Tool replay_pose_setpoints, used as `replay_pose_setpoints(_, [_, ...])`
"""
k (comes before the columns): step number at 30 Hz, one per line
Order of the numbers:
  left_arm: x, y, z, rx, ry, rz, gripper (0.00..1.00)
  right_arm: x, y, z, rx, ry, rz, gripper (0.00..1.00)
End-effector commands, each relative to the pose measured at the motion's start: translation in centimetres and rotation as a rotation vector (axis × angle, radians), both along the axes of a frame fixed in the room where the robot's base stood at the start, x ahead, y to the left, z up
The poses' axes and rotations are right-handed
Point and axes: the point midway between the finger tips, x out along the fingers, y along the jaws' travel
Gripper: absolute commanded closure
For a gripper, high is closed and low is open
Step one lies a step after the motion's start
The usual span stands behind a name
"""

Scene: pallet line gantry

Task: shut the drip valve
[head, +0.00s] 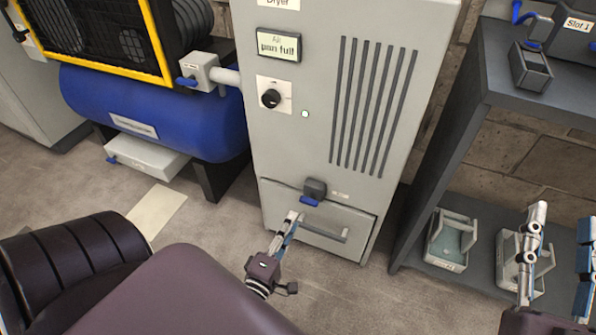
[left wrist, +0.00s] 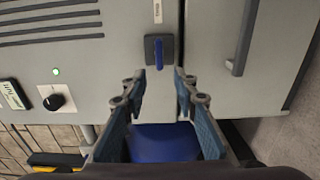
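A valve with a dark square body (head: 315,187) and a blue lever (head: 308,201) sits on the dryer front just above the drawer; its label is too small to read. The lever lies roughly level across the dryer front. In the left wrist view the blue lever (left wrist: 159,53) shows just beyond the fingertips, in line with the gap between them. My left gripper (head: 292,217) is open and empty, close to the valve and seemingly not touching it; it also shows in the left wrist view (left wrist: 159,80). My right gripper (head: 562,215) is open and empty at the far right.
The dryer (head: 330,130) has a "pan full" display (head: 279,44), a black knob (head: 270,98) and a drawer handle (head: 324,232). Other blue-levered valves are on the tank outlet (head: 205,72) and the white box (head: 147,157). A dark shelf (head: 500,90) stands right.

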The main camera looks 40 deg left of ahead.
Motion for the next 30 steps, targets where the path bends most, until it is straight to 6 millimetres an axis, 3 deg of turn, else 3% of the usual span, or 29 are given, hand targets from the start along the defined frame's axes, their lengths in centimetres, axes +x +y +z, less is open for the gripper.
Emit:
replay_pose_setpoints(7, [-2.4,-0.6,0.0,-0.001,-0.001,0.0,0.73,0.0,0.0,0.0,0.0,0.0,0.0,0.6])
replay_pose_setpoints(25, [-2.4,-0.7,0.1,0.001,-0.002,-0.001,0.73,0.0,0.0,0.0,0.0,0.0,0.0,0.6])
replay_pose_setpoints(28, [-1.6,-1.6,1.3,0.038,-0.011,-0.027,0.73,0.0,0.0,0.0,0.0,-0.001,0.0,0.6])
replay_pose_setpoints(30, [-0.4,-3.2,3.3,0.106,-0.027,-0.065,0.73,0.0,0.0,0.0,0.0,0.0,0.0,0.6])
